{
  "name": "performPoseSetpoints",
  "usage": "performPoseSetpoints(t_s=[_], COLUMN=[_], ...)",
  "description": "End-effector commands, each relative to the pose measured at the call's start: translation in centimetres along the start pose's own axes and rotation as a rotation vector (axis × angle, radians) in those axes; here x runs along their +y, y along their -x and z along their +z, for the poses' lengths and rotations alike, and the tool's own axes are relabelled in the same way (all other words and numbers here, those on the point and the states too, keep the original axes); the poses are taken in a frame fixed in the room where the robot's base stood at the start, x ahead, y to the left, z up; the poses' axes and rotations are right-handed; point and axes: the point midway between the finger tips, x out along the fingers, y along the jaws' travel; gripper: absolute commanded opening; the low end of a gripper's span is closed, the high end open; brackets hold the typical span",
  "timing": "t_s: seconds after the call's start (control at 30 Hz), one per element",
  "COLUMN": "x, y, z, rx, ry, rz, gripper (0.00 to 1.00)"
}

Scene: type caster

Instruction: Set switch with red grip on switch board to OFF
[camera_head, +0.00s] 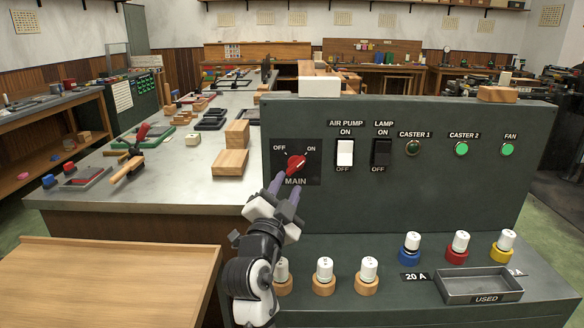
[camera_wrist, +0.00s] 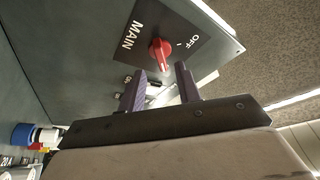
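The red grip (camera_head: 296,163) is the knob of the MAIN rotary switch on the switch board (camera_head: 420,205). In the head view its pointing end slants up and right, toward the ON label and away from OFF. The wrist view shows the red grip (camera_wrist: 161,54) beyond the fingertips, with the OFF label above and right of it. My gripper (camera_head: 287,187) is just below and in front of the knob. Its two purple fingers are apart with nothing between them in the wrist view (camera_wrist: 161,80). Whether a finger touches the knob is not clear; the ON label is hidden in the wrist view.
Right of the knob are a white AIR PUMP switch (camera_head: 345,153), a black LAMP switch (camera_head: 381,153) and several round lamps. White-capped fuses (camera_head: 323,270) and a USED tray (camera_head: 482,286) are on the ledge below. Wooden blocks (camera_head: 230,162) stand on the table to the left.

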Motion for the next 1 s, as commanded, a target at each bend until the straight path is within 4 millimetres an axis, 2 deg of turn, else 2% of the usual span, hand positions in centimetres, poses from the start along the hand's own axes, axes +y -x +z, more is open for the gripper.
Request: performPoseSetpoints(t_s=[0.1,0.3,0.67,0.93,1.0], x=[-0.2,-0.1,0.0,0.0,0.0], y=[-2.4,-4.5,-5.0,-5.0,-5.0], z=[-0.2,-0.1,0.1,0.1,0.1], rx=[0.001,0.000,-0.001,-0.001,-0.001], ry=[0.002,0.000,0.000,0.000,0.000], rz=[0.001,0.000,-0.001,-0.001,-0.001], gripper=[0.34,0.34,0.34,0.01,0.00])
